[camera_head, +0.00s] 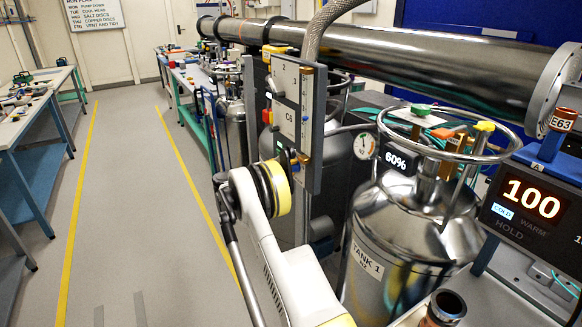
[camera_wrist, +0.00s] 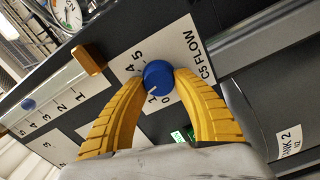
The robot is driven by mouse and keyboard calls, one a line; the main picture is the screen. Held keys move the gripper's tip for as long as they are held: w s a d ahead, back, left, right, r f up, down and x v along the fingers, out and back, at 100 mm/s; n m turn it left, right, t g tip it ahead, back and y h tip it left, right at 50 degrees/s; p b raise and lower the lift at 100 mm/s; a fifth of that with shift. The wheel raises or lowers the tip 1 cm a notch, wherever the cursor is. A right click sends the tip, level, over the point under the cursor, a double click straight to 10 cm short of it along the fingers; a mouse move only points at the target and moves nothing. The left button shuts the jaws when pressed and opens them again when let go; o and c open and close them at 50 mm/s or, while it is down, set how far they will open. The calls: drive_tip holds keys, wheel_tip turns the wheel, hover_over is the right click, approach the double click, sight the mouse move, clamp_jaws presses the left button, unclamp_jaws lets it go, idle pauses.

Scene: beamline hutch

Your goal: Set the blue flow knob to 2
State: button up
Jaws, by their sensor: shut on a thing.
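The blue flow knob (camera_wrist: 158,74) sits on a white scale plate (camera_wrist: 196,66) lettered C5 FLOW, seen in the wrist view. Numbers 0, 1, 4 and 5 show around it; 2 and 3 are hidden or not readable. A pale pointer mark on the knob's lower edge seems to face near 1. My gripper (camera_wrist: 159,77) has its two yellow fingers shut on the knob, one on each side. In the head view the knob and my fingers are hidden; my pale arm reaches up beside a grey panel (camera_head: 293,105) marked C6.
A steel tank (camera_head: 405,240) and a display reading 100 (camera_head: 532,198) stand right. The aisle floor (camera_head: 130,170) is clear.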

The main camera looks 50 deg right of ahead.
drive_tip(key=shift+n, duration=0.3)
drive_tip(key=o, duration=1.2)
drive_tip(key=shift+s+d, duration=0.1)
drive_tip(key=shift+c, duration=0.2)
drive_tip(key=v, duration=1.2)
